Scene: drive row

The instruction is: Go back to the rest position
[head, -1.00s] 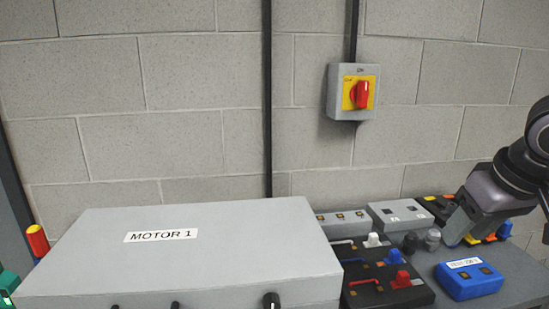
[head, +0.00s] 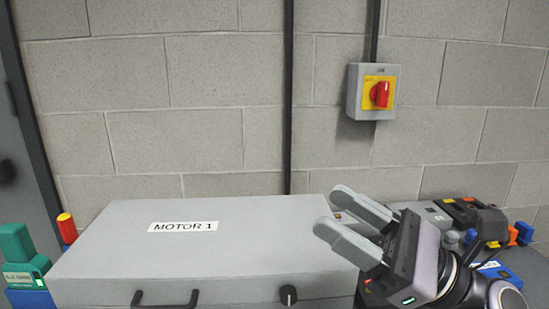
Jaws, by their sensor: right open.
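My right gripper (head: 338,212) is in the head view at the lower right, its two grey fingers spread apart with nothing between them. It points left, in front of the right end of the grey box labelled MOTOR 1 (head: 190,245). My right arm comes in from the lower right corner and hides much of the equipment on the bench there. My left gripper is not in view.
A grey switch box with a red knob on a yellow plate (head: 379,95) is on the block wall. A green device (head: 20,258) and a red-and-yellow cylinder (head: 67,228) stand at left. A blue box (head: 497,269) lies partly behind my right arm.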

